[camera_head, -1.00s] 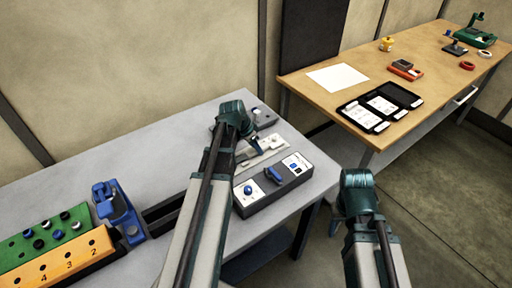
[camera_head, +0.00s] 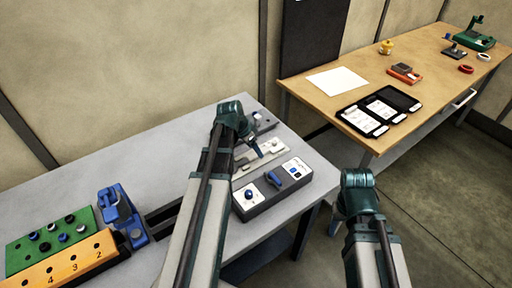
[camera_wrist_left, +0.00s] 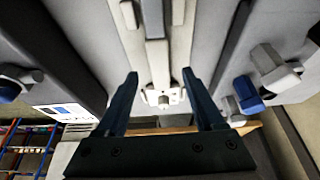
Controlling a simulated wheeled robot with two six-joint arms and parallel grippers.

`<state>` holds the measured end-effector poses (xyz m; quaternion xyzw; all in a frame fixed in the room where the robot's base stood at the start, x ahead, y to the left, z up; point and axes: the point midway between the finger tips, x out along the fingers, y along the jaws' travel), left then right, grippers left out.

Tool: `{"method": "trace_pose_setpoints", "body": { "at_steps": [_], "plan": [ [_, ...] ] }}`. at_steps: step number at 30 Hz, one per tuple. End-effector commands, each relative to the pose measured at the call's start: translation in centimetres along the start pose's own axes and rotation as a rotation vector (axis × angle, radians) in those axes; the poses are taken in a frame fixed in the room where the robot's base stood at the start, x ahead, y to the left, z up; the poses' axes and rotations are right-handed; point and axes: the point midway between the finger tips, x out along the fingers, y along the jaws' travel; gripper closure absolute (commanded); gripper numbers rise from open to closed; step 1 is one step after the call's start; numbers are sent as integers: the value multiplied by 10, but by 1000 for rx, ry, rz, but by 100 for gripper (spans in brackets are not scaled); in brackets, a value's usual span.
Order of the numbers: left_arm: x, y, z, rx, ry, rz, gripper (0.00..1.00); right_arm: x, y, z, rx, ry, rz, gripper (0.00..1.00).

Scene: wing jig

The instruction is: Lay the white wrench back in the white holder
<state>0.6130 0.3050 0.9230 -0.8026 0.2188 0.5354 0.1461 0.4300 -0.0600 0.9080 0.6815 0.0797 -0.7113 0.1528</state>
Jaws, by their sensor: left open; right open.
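The white holder (camera_head: 247,163) is a pale strip on the grey bench, behind the dark control box. In the left wrist view the holder (camera_wrist_left: 186,40) runs away from my fingers, with a grey bar along its middle and a whitish knobbed end piece (camera_wrist_left: 162,97) between the fingers. I cannot tell surely which part is the white wrench. My left gripper (camera_head: 257,148) is above the holder, and in its wrist view (camera_wrist_left: 160,75) its two fingers are apart with no grip on anything. My right gripper (camera_head: 337,222) is small and partly hidden beside its arm, off the bench's right edge.
The control box (camera_head: 272,190) with blue knobs stands close in front of the holder. A blue fixture (camera_head: 120,213) and green and orange peg boards (camera_head: 50,240) are at the left. A wooden table (camera_head: 330,80) stands back right. The bench's left middle is clear.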

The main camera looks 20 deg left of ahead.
Motion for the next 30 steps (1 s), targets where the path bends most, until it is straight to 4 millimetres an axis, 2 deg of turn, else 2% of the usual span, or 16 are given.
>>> {"method": "trace_pose_setpoints", "body": {
  "at_steps": [1, 18, 23, 30],
  "plan": [
    [-15, 0, -2, -1, 0, 0, 31, -14, 1, 1, 0, 0, 0, 43],
    [-103, 1, -2, -1, 1, 0, 31, -95, 9, 6, -1, 0, 0, 43],
    [-112, 0, -1, -1, 1, 1, 31, -103, 10, 6, -1, 0, 0, 43],
    [-111, 0, 0, 0, 1, 1, 31, -102, 10, 6, -2, 0, 0, 43]
  ]
}}
